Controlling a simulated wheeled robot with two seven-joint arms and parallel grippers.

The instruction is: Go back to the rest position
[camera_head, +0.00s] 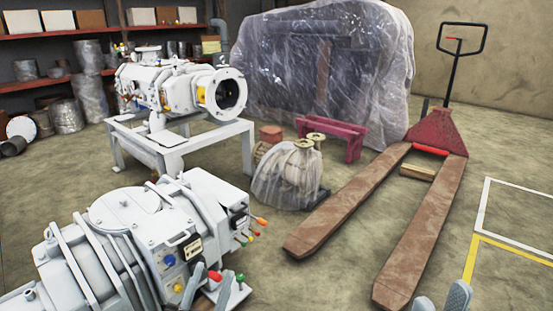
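My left gripper (208,284) is at the bottom, left of centre, in front of the control panel of the near grey-white machine (125,215). Its two grey fingers are apart. A red knob (215,275) shows between and behind their tips; I see no grip on it. My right gripper (441,298) is at the bottom edge, right of centre. Only its two fingertips show, spread apart over the floor with nothing between them. The rest of the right gripper is out of frame.
A white screw vacuum (160,85) sits on a grey stand (185,145) behind. A rusty pallet truck (430,215) lies in front of the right gripper. Plastic-wrapped goods (288,178), a magenta stand (335,130) and shelves (45,40) are farther back. Floor at right is clear.

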